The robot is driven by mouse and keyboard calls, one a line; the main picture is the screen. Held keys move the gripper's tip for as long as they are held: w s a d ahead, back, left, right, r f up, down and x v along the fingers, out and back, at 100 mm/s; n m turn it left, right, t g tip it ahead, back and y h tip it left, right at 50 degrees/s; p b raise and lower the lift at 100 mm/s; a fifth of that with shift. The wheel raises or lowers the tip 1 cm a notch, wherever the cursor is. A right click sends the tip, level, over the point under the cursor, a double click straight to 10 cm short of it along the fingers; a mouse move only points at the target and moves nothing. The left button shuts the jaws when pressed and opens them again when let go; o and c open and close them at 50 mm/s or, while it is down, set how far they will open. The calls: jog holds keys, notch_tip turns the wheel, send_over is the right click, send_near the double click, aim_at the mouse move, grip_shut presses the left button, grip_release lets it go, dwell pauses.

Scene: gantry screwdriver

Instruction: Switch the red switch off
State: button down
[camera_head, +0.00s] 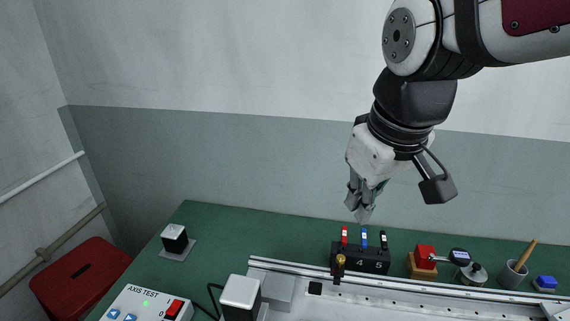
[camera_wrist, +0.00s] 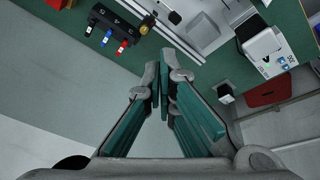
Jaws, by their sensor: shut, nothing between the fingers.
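The red switch (camera_head: 173,309) is a rocker on the white AXIS TEST control box (camera_head: 150,300), at the bottom left of the head view. A small green light shows on the box near it. I cannot tell which way the rocker is tipped. My gripper (camera_head: 362,218) is shut and empty, fingers pointing down. It hangs in the air above the tool rack, well to the right of the switch and higher. The wrist view shows the closed fingertips (camera_wrist: 164,88); I cannot make out the switch clearly there.
A black rack (camera_head: 360,258) holds tools with red, blue and black handles below my gripper. A metal rail (camera_head: 440,289) crosses the green table (camera_head: 215,222). A white block (camera_head: 240,293) stands right of the control box. A red stool (camera_head: 80,280) is at the left.

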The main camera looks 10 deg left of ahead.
jog(key=w+a+f+n+g+y+b, duration=0.1)
jog(key=w+a+f+n+b, duration=0.2)
jog(key=a, duration=0.6)
jog(key=w+a+f+n+g, duration=0.1)
jog(key=a+f+n, duration=0.1)
jog(key=a+f, duration=0.5)
jog(key=s+a+f+n+g+b, duration=0.1)
jog(key=a+f, duration=0.2)
jog(key=a, duration=0.3)
jog(key=s+a+f+n+b, duration=0.1)
jog(key=s+a+f+n, duration=0.1)
jog(key=a, duration=0.5)
jog(key=s+a+f+n+g+y+b, duration=0.1)
jog(key=a+f+n, duration=0.1)
jog(key=a+f, duration=0.2)
jog(key=a, duration=0.3)
jog(key=shift+s+g, duration=0.2)
jog(key=shift+g, duration=0.1)
send_over(172, 304)
notch_tip(172, 304, down, 12)
jog(key=shift+r+b, duration=0.1)
jog(key=shift+b, duration=0.25)
jog(key=shift+s+f, duration=0.2)
jog(key=shift+f, duration=0.5)
jog(key=shift+s+f, duration=0.1)
